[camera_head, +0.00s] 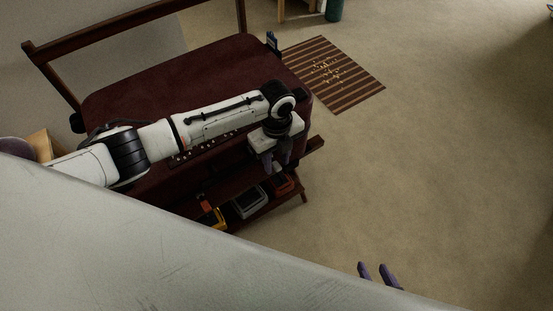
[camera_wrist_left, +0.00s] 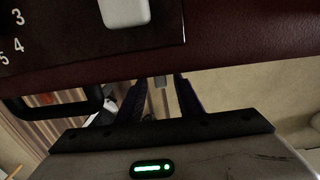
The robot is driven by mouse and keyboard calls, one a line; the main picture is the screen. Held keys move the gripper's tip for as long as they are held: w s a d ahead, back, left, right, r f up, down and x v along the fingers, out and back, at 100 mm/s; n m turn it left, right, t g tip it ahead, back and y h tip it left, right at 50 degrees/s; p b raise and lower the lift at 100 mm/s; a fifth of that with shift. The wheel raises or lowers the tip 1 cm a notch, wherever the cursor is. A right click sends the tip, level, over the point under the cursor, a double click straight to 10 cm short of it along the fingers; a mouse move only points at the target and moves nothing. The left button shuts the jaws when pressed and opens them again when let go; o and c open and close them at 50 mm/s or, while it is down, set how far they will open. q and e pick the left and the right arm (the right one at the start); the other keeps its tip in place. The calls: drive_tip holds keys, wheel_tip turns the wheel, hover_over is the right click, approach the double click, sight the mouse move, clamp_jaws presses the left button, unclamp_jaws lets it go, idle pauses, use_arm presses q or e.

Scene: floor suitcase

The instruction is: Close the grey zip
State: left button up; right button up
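The dark red suitcase (camera_head: 165,85) lies on a wooden rack, partly covered by my left arm. In the left wrist view, its side (camera_wrist_left: 250,35) crosses the top, with a dark numbered panel (camera_wrist_left: 60,30) and a pale block (camera_wrist_left: 125,12) on it. A small grey piece (camera_wrist_left: 160,82) hangs below the suitcase edge, between the fingers of my left gripper (camera_wrist_left: 161,98); I cannot tell if it is the grey zip's pull. The fingers are apart, with no clear contact. My left gripper (camera_head: 276,160) is at the suitcase's front right. My right gripper (camera_head: 377,271) is open and empty over the floor.
Below the suitcase, a shelf holds a grey box (camera_head: 249,202), a yellow item (camera_head: 214,218) and an orange-red item (camera_head: 283,184). A striped mat (camera_head: 333,75) lies behind right. The carpet at right is clear. A large pale surface covers the lower left.

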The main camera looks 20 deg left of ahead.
use_arm(q)
clamp_jaws()
drive_tip(key=shift+s+a+r+p, duration=0.25)
drive_tip(key=shift+s+p, duration=0.1)
drive_tip(key=shift+p, duration=0.5)
drive_tip(key=shift+s+a+f, duration=0.1)
drive_tip(key=shift+a+f, duration=0.05)
drive_tip(key=shift+f, duration=0.15)
drive_tip(key=shift+o, duration=0.7)
unclamp_jaws()
drive_tip(key=shift+r, duration=0.15)
